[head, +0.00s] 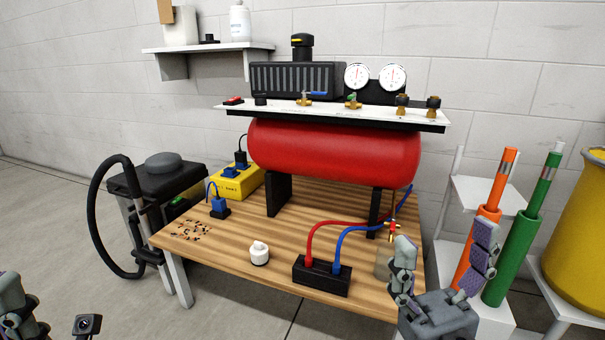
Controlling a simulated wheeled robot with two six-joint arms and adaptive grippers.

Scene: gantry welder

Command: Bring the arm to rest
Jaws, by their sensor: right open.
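My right gripper (443,272) shows at the lower right, in front of the right front corner of the wooden table (215,250). Its two grey and purple fingers stand upright and spread apart, with nothing between them. It hides part of the table corner and part of the white stand behind it. Part of my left gripper (12,305) shows at the lower left edge, over the floor and away from the table. Most of it is cut off by the frame, so its opening cannot be seen.
A red compressor tank (330,152) stands on the table. A black block (321,275) with red and blue hoses and a white knob (259,253) sit near the front edge. Orange (483,225) and green cylinders (525,230) stand close to the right gripper. A vacuum (155,200) stands left.

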